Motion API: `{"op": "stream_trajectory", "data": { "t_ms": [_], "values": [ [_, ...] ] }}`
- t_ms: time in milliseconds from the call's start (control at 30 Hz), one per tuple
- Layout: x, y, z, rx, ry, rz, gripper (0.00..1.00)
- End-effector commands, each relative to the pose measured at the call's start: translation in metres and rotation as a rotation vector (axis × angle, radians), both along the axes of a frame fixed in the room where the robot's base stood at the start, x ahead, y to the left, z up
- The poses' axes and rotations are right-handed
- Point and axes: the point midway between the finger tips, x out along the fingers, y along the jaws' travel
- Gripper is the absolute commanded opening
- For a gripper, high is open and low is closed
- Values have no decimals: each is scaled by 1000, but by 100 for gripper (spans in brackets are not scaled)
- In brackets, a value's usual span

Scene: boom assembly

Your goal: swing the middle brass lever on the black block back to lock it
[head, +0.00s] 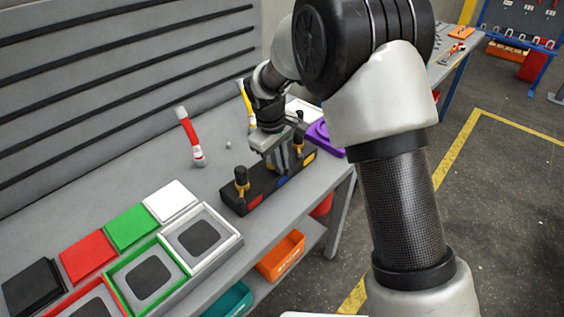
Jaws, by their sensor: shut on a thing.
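The black block (233,201) lies on the grey bench near its front edge. It has red, blue and yellow marks along its front face. The left brass lever (241,183) stands upright with a dark knob. The right lever (299,137) stands at the far end, partly behind my gripper. My gripper (281,165) points down over the middle of the block, above the blue mark, and is shut on the middle lever. The fingers hide that lever, so its tilt cannot be seen.
A red-handled tool (190,137) stands left of the block, and a yellow one (246,104) is behind my gripper. A purple piece (322,138) lies right. Coloured square plates (130,227) and framed trays (200,238) fill the bench at front left. Open bench lies behind the block.

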Motion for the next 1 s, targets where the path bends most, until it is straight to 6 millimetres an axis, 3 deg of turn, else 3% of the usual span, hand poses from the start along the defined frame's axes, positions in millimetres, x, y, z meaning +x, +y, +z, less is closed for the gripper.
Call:
{"op": "stream_trajectory", "data": {
  "t_ms": [33, 1000],
  "values": [
    [-5, -9, -5, -18, 19, -35, 0],
    [-16, 11, -5, -18, 18, -519, 0]
  ]
}}
